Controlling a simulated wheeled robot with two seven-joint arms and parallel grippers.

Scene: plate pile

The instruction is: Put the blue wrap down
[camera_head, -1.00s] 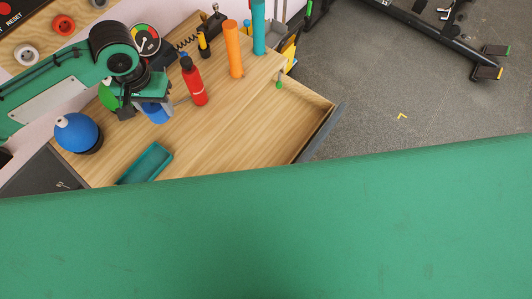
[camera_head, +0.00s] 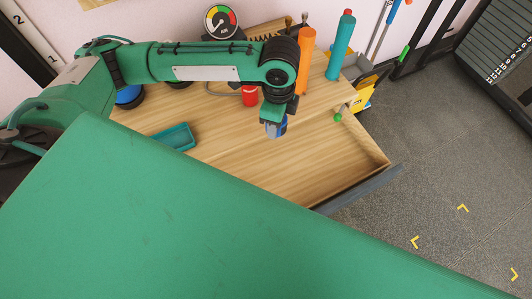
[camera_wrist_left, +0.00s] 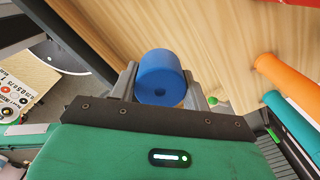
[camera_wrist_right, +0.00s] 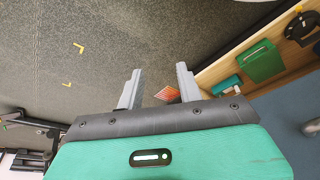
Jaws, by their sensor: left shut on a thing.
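The blue wrap (camera_wrist_left: 160,72) is a short blue roll with a hole in its end. My left gripper (camera_wrist_left: 160,92) is shut on it, one finger on each side, in the left wrist view. In the head view my left gripper (camera_head: 276,124) is over the wooden table top (camera_head: 235,160), with the blue wrap (camera_head: 282,126) partly hidden by the gripper. I cannot tell the gap between wrap and table. My right gripper (camera_wrist_right: 157,88) is open and empty in the right wrist view, with grey floor beyond it. It is not seen in the head view.
A teal tray (camera_head: 176,139) sits left on the table. A red bottle (camera_head: 250,95), an orange roller (camera_head: 305,60) and a teal roller (camera_head: 341,45) stand behind the left gripper.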

